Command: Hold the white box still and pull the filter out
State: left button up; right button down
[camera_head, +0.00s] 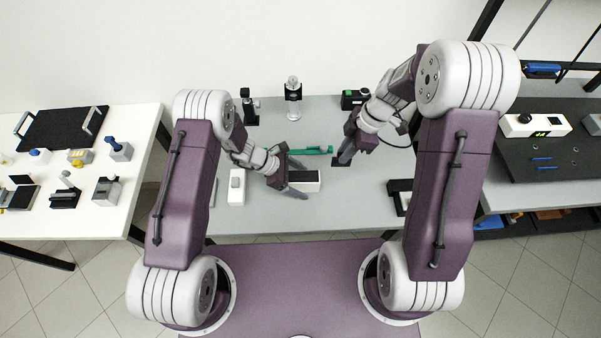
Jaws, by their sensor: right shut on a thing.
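The white box (306,188), with a dark upper face, sits on the grey table towards the front middle. My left gripper (297,179) is at the box's left end. Its two dark fingers are spread apart, one on the far side and one on the near side, and I see no clear grip. My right gripper (343,159) is to the right of and behind the box. It is shut on a small dark piece (337,162), which seems to be the filter. That piece is apart from the box; its details are too small to tell.
A green tool (316,150) lies behind the box. A white block (237,188) lies left of it, and a black bracket (398,194) stands to the right. A post mount (293,92) and a black device (353,99) stand at the back. The table between box and bracket is clear.

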pick_arm(q)
jog(key=shift+o, duration=0.9)
jog(key=shift+r, duration=0.1)
jog(key=shift+w+a, duration=0.15)
jog(key=shift+a, duration=4.35)
pick_arm(e)
jog(key=shift+r, duration=0.15)
notch_tip(320, 180, up, 6)
jog(key=p, duration=0.6)
jog(key=shift+r+p, duration=0.15)
jog(key=shift+p, duration=0.15)
pick_arm(q)
notch_tip(320, 180, up, 8)
pick_arm(e)
jog(key=shift+f, duration=0.2)
